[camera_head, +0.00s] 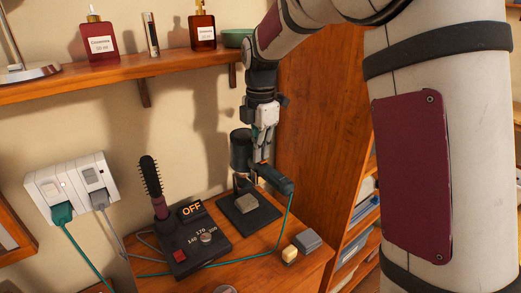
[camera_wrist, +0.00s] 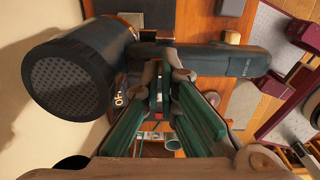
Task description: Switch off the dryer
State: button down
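The hair dryer has a dark cylindrical body (camera_head: 241,151) and a handle (camera_head: 275,180), with a teal cord at the handle's end. In the wrist view its round grille (camera_wrist: 68,85) is at left and its handle (camera_wrist: 225,62) runs across to the right. My gripper (camera_head: 259,160) points down at the dryer, beside the body and above the handle. In the wrist view my gripper's fingertips (camera_wrist: 165,72) are close together at the handle's near edge. Whether they touch it, or are fully shut, I cannot tell. I cannot make out a switch on the dryer.
A black control base (camera_head: 192,240) reads OFF, with a round brush (camera_head: 153,185) standing in it. A dark stand (camera_head: 250,215) is below the dryer. Small blocks (camera_head: 307,240) lie at right. Wall sockets (camera_head: 72,187) hold two plugs. A bottle shelf (camera_head: 120,75) is above.

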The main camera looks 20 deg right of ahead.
aim_at(262, 161)
jog(key=shift+s+f, duration=0.15)
jog(key=shift+f, duration=0.35)
jog(key=shift+s+d+f+p, duration=0.1)
jog(key=shift+s+d+p, duration=0.15)
jog(key=shift+s+p, duration=0.35)
notch_tip(262, 161, up, 13)
dwell(0.6)
